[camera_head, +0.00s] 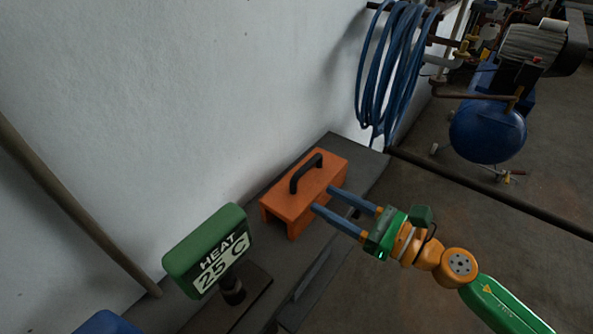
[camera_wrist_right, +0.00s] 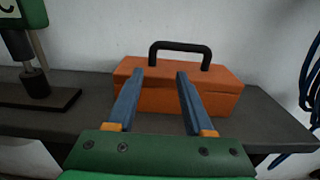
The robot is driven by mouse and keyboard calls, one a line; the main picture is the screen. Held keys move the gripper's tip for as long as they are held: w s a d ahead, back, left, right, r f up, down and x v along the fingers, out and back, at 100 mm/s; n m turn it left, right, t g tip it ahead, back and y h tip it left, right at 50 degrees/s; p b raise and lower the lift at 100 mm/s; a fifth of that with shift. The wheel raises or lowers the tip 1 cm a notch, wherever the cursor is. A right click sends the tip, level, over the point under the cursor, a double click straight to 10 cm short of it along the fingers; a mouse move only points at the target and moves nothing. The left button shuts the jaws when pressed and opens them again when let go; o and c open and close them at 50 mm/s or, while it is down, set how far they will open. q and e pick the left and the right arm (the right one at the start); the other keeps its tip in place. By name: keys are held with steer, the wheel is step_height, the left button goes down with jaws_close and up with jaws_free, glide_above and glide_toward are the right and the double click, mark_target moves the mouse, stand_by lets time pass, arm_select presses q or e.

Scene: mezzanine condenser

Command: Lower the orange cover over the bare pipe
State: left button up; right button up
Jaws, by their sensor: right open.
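The orange cover (camera_head: 286,203) is a box-like shell with a black arched handle (camera_head: 305,172) on top. It sits upright on the dark bench, and its near-left end looks open underneath. It also shows in the wrist view (camera_wrist_right: 222,92). My right gripper (camera_head: 323,197) is open, its two blue fingers pointing at the cover's near long side below the handle. In the wrist view the fingers (camera_wrist_right: 160,75) overlap the cover's front, with nothing held between them. I cannot tell whether the tips touch it. I cannot identify the bare pipe. My left gripper is out of view.
A green sign reading "HEAT 25 C" (camera_head: 208,252) stands on the bench left of the cover. A brown pole (camera_head: 75,205) leans at far left. A blue hose coil (camera_head: 391,70) hangs on the wall. A blue tank (camera_head: 487,132) stands on the floor behind right.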

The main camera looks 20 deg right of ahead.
mark_target(281, 185)
steer(key=shift+w+a+r+p, duration=0.2)
steer(key=shift+a+r+p, duration=0.15)
steer(key=shift+a, duration=0.1)
steer(key=shift+w+a+r+p, duration=0.2)
steer(key=shift+a+p, duration=0.15)
steer(key=shift+a, duration=0.05)
steer(key=p+x, duration=0.1)
steer(key=x, duration=0.2)
steer(key=shift+w+a+f+p, duration=0.1)
steer(key=shift+w+f+p, duration=0.1)
steer(key=shift+p, duration=0.15)
steer(key=shift+w+a+f, duration=0.1)
steer(key=shift+w+a, duration=0.1)
steer(key=shift+w, duration=0.1)
steer(key=p+x, duration=0.1)
steer(key=x, duration=0.1)
steer(key=p+x, duration=0.1)
steer(key=x, duration=0.2)
steer(key=shift+s+a, duration=0.15)
steer(key=shift+a, duration=0.15)
steer(key=shift+a+f, duration=0.1)
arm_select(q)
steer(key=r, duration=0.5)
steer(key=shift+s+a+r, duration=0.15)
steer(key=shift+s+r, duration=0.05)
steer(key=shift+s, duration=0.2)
arm_select(e)
jaws_close()
